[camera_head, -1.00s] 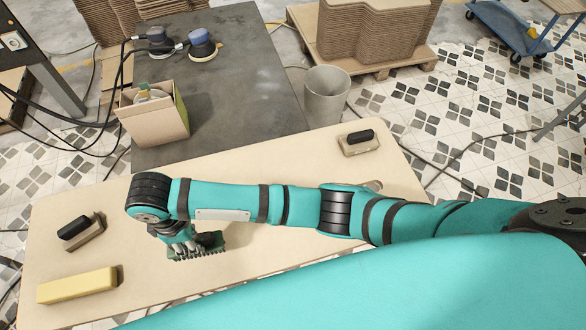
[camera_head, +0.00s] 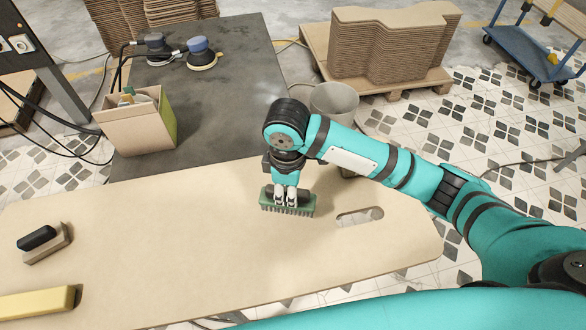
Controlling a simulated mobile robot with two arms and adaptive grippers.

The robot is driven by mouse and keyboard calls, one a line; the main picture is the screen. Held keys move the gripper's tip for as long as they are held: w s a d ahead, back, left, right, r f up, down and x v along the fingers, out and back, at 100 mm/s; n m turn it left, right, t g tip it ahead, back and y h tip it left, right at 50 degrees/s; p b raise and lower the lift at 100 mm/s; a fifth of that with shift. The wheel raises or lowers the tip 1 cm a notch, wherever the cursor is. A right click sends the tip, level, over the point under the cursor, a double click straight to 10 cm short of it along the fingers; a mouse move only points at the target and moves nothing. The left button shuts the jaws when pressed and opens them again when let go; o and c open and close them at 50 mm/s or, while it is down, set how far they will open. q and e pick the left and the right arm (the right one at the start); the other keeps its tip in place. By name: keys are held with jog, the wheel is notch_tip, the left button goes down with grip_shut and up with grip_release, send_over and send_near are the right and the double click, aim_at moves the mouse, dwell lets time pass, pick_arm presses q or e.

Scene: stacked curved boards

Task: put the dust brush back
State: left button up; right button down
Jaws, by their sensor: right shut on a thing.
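A green dust brush (camera_head: 303,208) with dark bristles hangs below my right gripper (camera_head: 285,198). The gripper is shut on the brush's handle, bristles facing down. The brush is over the pale wooden board (camera_head: 180,235), left of an oval slot (camera_head: 360,217); whether the bristles touch the board I cannot tell. My right arm comes in from the right and covers part of the board's far right. My left gripper is not in view.
A black-handled block (camera_head: 44,242) and a yellow bar (camera_head: 35,303) lie on the board's left. Behind it, a dark table (camera_head: 220,110) bears a cardboard box (camera_head: 137,125) and two sanders (camera_head: 201,55). A grey bin (camera_head: 335,100) and stacked curved boards (camera_head: 385,45) stand farther back.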

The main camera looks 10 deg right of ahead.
jog(key=w+d+f+p, duration=0.1)
jog(key=w, duration=0.1)
jog(key=w+d+f+p, duration=0.1)
jog(key=w, duration=0.2)
jog(key=w+d+f+p, duration=0.1)
jog(key=w+f, duration=0.1)
jog(key=w, duration=0.1)
jog(key=shift+w, duration=0.25)
jog(key=shift+a+f, duration=0.1)
jog(key=shift+f, duration=0.05)
jog(key=c, duration=1.1)
grip_release()
jog(key=shift+f, duration=0.15)
notch_tip(320, 180, up, 12)
jog(key=shift+r+b, duration=0.15)
jog(key=shift+b, duration=0.95)
jog(key=shift+s, duration=0.1)
